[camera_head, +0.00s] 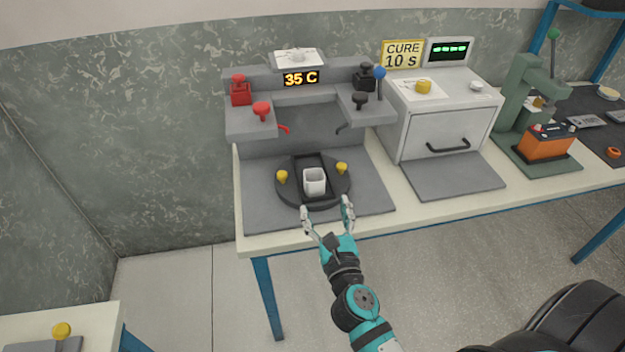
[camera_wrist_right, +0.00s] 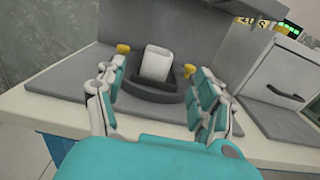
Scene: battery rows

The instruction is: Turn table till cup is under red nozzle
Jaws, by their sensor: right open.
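The round dark turntable (camera_head: 290,195) sits on a grey plate in front of the dispensing machine. A white square cup (camera_head: 314,181) stands upright in its slot, near the front edge. Two yellow knobs stand on the turntable, one left (camera_head: 282,176) and one right (camera_head: 342,168). The red nozzle (camera_head: 283,129) is behind and left of the cup, under the red valve (camera_head: 262,110). My right gripper (camera_head: 327,208) is open and empty in front of the turntable. In the right wrist view the cup (camera_wrist_right: 155,64) shows beyond the open fingers. My left gripper is out of view.
A dark nozzle (camera_head: 342,129) hangs at the machine's right. A grey oven (camera_head: 440,115) with a handle stands to the right, then a green press (camera_head: 525,100) with an orange battery (camera_head: 546,142). The bench's front strip (camera_head: 430,211) is clear.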

